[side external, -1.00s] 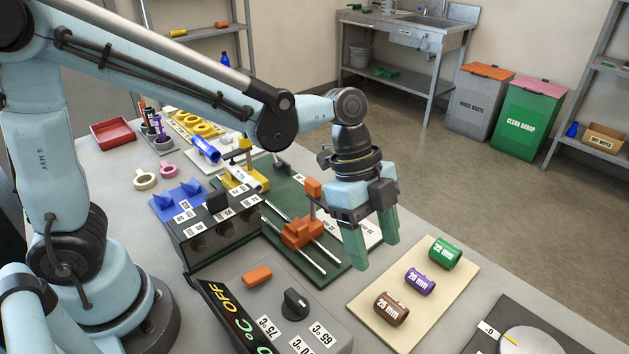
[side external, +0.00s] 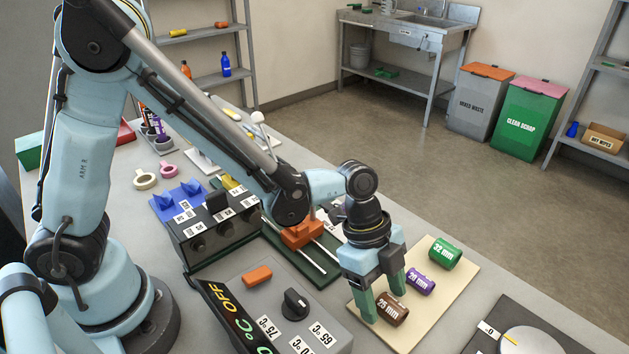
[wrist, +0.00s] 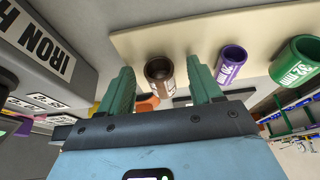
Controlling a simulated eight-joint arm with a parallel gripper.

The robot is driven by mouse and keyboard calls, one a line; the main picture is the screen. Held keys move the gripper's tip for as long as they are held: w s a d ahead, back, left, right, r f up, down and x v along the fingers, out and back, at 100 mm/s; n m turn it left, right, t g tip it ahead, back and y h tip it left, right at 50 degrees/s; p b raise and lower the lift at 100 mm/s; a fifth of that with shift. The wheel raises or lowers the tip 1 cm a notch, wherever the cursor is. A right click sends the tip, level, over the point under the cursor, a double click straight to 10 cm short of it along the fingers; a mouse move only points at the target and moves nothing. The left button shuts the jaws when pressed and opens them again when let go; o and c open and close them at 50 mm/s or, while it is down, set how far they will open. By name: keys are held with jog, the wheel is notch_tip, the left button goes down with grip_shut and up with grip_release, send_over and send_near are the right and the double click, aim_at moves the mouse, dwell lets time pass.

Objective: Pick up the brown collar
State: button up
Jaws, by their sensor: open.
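The brown collar (side external: 392,309), marked 25 mm, lies on the cream board (side external: 436,309) at its near left end. My gripper (side external: 385,300) is open and low over the board at the brown collar. In the wrist view the brown collar (wrist: 160,72) shows between the two green fingers of my gripper (wrist: 160,85), with gaps on both sides. It looks slightly nearer the left finger's line of sight than the right wall of the board. I cannot tell how deep the fingers reach around it.
The purple 20 mm collar (side external: 420,281) lies close beside my right finger. The green 32 mm collar (side external: 445,253) lies farther back on the board. The heater control box (side external: 270,308) stands to the left, and a dark plate with a round dial (side external: 525,341) lies to the right.

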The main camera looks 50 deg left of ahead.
jog(key=shift+c, duration=0.4)
jog(key=c, duration=1.1)
jog(key=shift+o, duration=0.2)
